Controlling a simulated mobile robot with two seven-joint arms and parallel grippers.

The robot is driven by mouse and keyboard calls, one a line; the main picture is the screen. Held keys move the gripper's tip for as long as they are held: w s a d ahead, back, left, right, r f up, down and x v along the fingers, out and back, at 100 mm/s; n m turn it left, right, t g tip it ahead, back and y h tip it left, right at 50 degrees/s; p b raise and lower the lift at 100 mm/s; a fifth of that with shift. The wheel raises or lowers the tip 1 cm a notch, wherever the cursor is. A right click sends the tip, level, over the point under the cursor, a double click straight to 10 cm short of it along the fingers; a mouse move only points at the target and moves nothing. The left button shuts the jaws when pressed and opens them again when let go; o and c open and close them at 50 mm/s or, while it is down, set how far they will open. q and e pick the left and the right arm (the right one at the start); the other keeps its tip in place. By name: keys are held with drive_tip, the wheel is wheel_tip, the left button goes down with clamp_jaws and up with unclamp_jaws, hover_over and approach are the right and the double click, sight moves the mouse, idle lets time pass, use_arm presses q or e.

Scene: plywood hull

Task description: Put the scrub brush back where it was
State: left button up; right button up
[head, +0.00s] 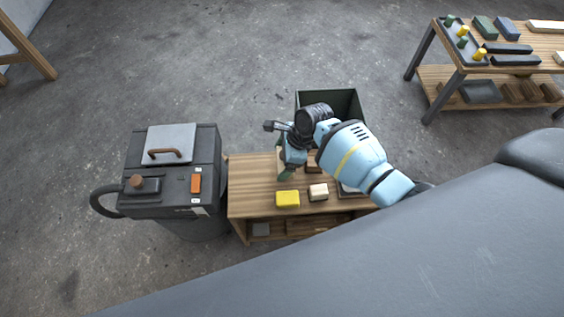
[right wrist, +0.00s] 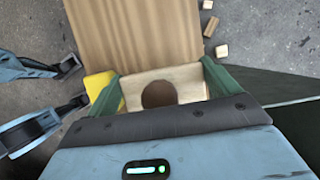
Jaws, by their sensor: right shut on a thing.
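My right gripper (head: 285,172) is over the back left part of the low wooden table (head: 245,185). In the right wrist view its two green fingers (right wrist: 160,85) are shut on a pale wooden block with a round brown knob, which I take as the scrub brush (right wrist: 190,78). In the head view the gripper mostly hides the brush. I cannot tell whether the brush touches the tabletop. My left gripper does not show in the head view.
A yellow block (head: 287,199) and a beige block (head: 318,192) lie near the table's front edge. A dark bin (head: 345,100) stands behind the table. A black machine (head: 170,190) stands close on the left. A workbench (head: 450,65) stands far right.

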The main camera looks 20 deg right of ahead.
sight(282, 164)
wheel_tip(282, 164, down, 3)
drive_tip(key=shift+r+b, duration=0.15)
drive_tip(key=shift+b, duration=0.35)
drive_tip(key=shift+f, duration=0.2)
drive_tip(key=o, duration=0.9)
drive_tip(key=shift+r, duration=0.1)
